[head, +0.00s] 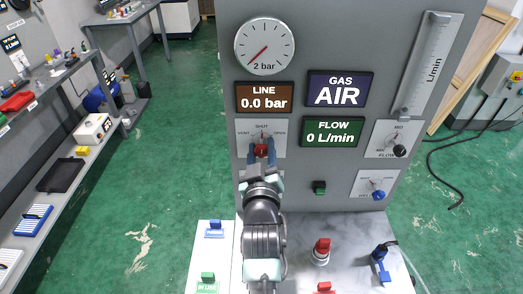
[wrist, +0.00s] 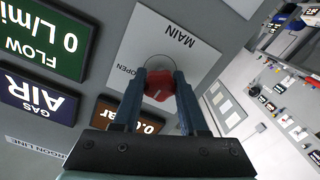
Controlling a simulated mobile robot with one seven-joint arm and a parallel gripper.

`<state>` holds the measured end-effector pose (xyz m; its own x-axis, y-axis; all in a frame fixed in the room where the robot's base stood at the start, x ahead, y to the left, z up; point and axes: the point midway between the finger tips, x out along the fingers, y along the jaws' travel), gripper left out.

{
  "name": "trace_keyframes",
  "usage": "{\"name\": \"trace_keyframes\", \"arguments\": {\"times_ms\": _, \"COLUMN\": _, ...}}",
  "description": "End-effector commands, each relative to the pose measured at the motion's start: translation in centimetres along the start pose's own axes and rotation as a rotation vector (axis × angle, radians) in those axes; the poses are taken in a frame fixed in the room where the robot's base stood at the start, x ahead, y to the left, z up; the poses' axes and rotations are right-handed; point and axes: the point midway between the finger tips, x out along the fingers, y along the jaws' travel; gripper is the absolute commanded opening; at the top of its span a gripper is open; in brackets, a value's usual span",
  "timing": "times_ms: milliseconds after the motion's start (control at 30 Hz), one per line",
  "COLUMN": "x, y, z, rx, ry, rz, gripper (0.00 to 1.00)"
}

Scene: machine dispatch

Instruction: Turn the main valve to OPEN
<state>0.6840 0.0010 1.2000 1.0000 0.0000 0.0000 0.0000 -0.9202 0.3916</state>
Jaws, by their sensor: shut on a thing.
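The main valve is a red knob (head: 261,150) on a white plate (head: 243,130) marked VENT, SHUT and OPEN, on the grey panel's left side. In the wrist view the red knob (wrist: 159,84) sits between my two blue fingers, beside the words MAIN and OPEN. My gripper (head: 263,154) is shut on the knob, with one finger on each side. The fingers cover part of the knob, so I cannot tell which mark it points to. The LINE display (head: 265,97) reads 0.0 bar and the FLOW display (head: 332,131) reads 0 L/min.
A round gauge (head: 264,46) and the GAS AIR display (head: 338,88) are above the valve. A flow knob (head: 399,150), a blue knob (head: 378,194) and a green button (head: 319,187) are to the right. Red-topped fittings (head: 321,250) stand on the ledge below.

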Motion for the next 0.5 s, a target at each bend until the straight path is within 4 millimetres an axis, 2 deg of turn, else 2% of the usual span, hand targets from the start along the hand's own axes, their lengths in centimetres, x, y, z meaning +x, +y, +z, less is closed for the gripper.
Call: {"name": "trace_keyframes", "arguments": {"times_ms": 500, "x": 0.00, "y": -0.18, "z": 0.18, "rx": 0.430, "ry": 0.001, "rz": -0.002, "gripper": 0.00}}
